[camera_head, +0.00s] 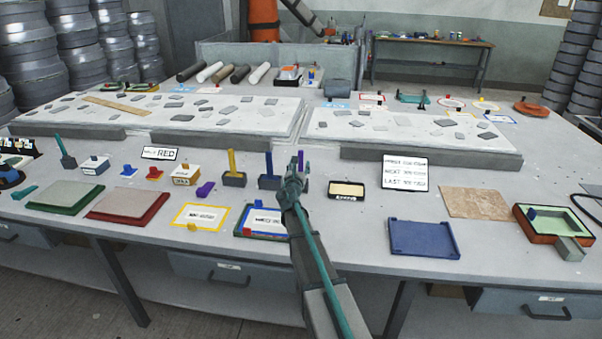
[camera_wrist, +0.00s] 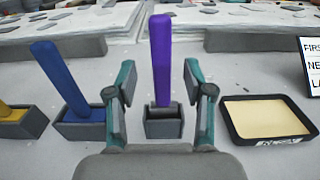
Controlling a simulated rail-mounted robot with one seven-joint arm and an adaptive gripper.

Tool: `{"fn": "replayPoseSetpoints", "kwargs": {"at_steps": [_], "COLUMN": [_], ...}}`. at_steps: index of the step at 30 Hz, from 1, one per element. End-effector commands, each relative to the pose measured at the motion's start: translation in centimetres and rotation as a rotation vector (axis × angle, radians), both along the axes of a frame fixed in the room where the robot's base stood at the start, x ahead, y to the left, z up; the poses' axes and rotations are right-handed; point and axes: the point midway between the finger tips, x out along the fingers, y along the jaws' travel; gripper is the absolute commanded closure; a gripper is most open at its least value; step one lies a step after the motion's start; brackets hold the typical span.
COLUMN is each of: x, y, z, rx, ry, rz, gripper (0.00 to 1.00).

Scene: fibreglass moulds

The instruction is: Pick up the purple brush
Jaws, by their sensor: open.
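The purple brush (camera_wrist: 161,58) stands upright in a small grey holder (camera_wrist: 163,128) in the wrist view, with its purple handle pointing up. My gripper (camera_wrist: 160,82) is open, with one finger to the left of the handle and one to the right. A gap shows on each side of the handle, so neither finger appears to touch it. In the head view my gripper (camera_head: 297,176) is over the middle of the table, and it hides most of the purple brush and its holder there.
A blue brush (camera_wrist: 60,78) stands in a grey holder close to the left, with a yellow brush (camera_head: 232,164) beyond it. A black tray with a cream filling (camera_head: 347,189) lies to the right. A low stone-covered slab (camera_head: 400,130) is behind. A purple block (camera_head: 205,189) lies left.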

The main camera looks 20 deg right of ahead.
Motion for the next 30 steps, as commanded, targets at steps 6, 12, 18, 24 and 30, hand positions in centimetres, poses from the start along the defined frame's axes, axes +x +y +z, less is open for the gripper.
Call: {"fn": "replayPoseSetpoints", "kwargs": {"at_steps": [6,12,18,24,30], "x": [2.7,2.9,2.9,2.9,2.9], "y": [-1.8,-2.1,-2.0,-2.0,-2.0], "z": [0.2,0.1,0.1,0.1,0.1], "rx": [0.000,-0.001,0.000,0.000,0.000], "ry": [0.000,0.001,0.000,0.000,0.000], "rz": [-0.001,0.000,0.000,0.000,0.000], "gripper": [0.48,0.48,0.65,0.98,1.00]}}
